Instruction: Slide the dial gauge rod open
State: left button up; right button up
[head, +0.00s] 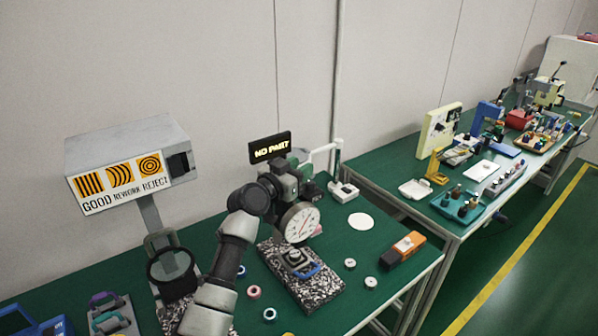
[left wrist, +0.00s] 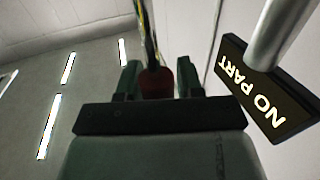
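The dial gauge (head: 300,222) has a round white face and stands over a speckled granite plate (head: 322,290) on the green bench. My left arm reaches up from the front, and my left gripper (head: 292,178) is just above and behind the gauge face. In the left wrist view the two dark green fingers (left wrist: 159,80) stand apart, on either side of a dark red piece (left wrist: 157,84). I cannot tell whether they touch it. The gauge rod is not clearly seen; my gripper hides that area. My right gripper is not in view.
A small display (head: 270,147) reading "NO PART" stands right behind my gripper, and it also shows in the left wrist view (left wrist: 262,95). A grey sign box (head: 130,150) stands at left. An orange and black block (head: 403,249) and small rings lie on the bench.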

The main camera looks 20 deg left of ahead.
pick_arm(q)
jog(key=shift+o, duration=1.1)
jog(key=shift+f, duration=0.1)
jog(key=shift+s+f, duration=0.1)
jog(key=shift+s+a, duration=0.15)
jog(key=shift+s, duration=0.15)
jog(key=b+v, duration=0.2)
jog(key=v, duration=0.8)
